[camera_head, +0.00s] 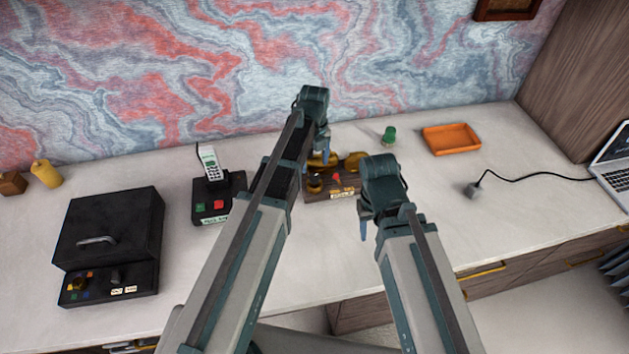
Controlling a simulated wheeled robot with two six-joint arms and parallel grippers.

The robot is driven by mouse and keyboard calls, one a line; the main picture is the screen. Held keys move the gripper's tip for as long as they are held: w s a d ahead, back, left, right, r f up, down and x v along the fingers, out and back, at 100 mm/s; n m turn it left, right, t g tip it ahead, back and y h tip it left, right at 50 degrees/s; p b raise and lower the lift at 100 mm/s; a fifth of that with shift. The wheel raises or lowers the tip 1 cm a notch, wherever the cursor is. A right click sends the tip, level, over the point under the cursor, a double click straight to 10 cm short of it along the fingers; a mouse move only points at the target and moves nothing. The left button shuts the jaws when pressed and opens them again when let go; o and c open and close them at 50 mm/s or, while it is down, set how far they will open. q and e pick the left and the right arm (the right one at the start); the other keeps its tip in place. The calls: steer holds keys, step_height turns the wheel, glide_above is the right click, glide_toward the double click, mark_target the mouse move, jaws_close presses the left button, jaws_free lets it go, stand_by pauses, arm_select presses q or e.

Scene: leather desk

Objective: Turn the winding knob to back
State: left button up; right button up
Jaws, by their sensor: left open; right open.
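A small brown wooden device (346,194) with rounded brass parts (355,161), a red piece and a yellow label sits mid-desk. I cannot make out for certain which part is the winding knob. My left arm crosses in front of the device's left side. My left gripper (323,147) is open and points down over the device's back left, near the brass parts; whether it touches them cannot be told. My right gripper (363,220) is open, empty and points down in front of the device's right side, partly hidden behind its own wrist.
A cordless phone on a black base (207,206) stands left of the device. A black box with knobs (110,235) is farther left. An orange tray (451,139), a green knob-like object (389,135), a cable plug (472,191) and a laptop (615,178) are right. The right-front desk is clear.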

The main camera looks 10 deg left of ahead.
mark_target(315, 176)
arm_select(q)
step_height(315, 176, down, 6)
steer(key=b, duration=0.4)
steer(key=shift+r+b, duration=0.1)
steer(key=shift+b, duration=0.2)
steer(key=shift+r, duration=0.1)
jaws_close()
